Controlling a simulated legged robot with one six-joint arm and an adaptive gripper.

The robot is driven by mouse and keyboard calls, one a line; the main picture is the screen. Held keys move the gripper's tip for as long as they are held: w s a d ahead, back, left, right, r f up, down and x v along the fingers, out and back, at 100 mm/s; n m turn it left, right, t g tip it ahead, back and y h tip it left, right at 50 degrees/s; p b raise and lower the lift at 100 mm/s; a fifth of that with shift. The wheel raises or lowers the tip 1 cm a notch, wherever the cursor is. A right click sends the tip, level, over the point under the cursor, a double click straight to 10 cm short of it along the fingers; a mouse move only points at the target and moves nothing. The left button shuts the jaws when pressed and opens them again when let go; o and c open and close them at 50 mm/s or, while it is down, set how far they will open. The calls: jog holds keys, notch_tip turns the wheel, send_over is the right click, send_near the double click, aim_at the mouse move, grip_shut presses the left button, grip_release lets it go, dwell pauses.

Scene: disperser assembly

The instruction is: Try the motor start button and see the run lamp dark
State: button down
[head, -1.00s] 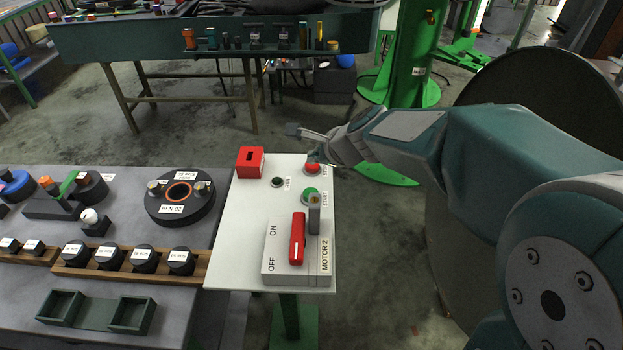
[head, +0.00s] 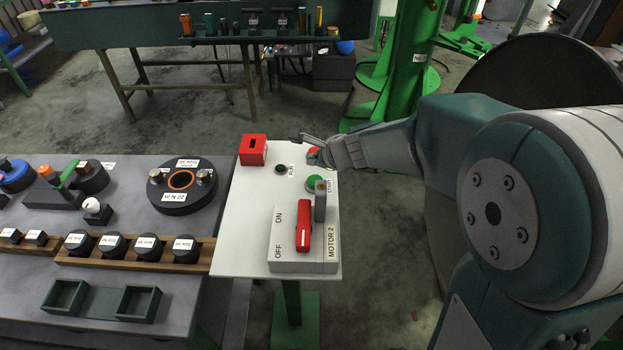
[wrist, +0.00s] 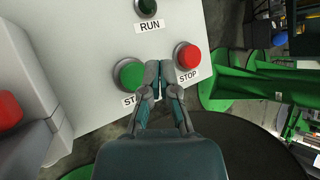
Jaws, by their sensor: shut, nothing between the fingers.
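The green start button (head: 314,182) is on the white panel (head: 235,225), and in the wrist view (wrist: 130,74) it lies left of my fingertips. The red stop button (wrist: 187,56) lies just right of them; in the head view (head: 313,152) my fingers partly cover it. The run lamp (head: 281,169) is dark green and unlit, also in the wrist view (wrist: 147,8). My gripper (wrist: 158,68) is shut and empty, its tips between the two buttons. In the head view my gripper (head: 299,136) is over the panel's far edge. Contact with the panel cannot be told.
A red box (head: 253,150) sits at the panel's far left. A parts table (head: 205,300) adjoins on the left.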

jog(key=f, duration=0.1)
jog(key=d+f, duration=0.1)
jog(key=shift+d+f, duration=0.1)
jog(key=shift+f, duration=0.65)
jog(key=shift+a, duration=0.5)
jog(key=shift+d, duration=0.1)
jog(key=shift+d, duration=0.25)
jog(key=shift+a, duration=0.2)
jog(key=shift+d, duration=0.1)
jog(key=shift+f, duration=0.1)
jog(key=shift+f, duration=0.3)
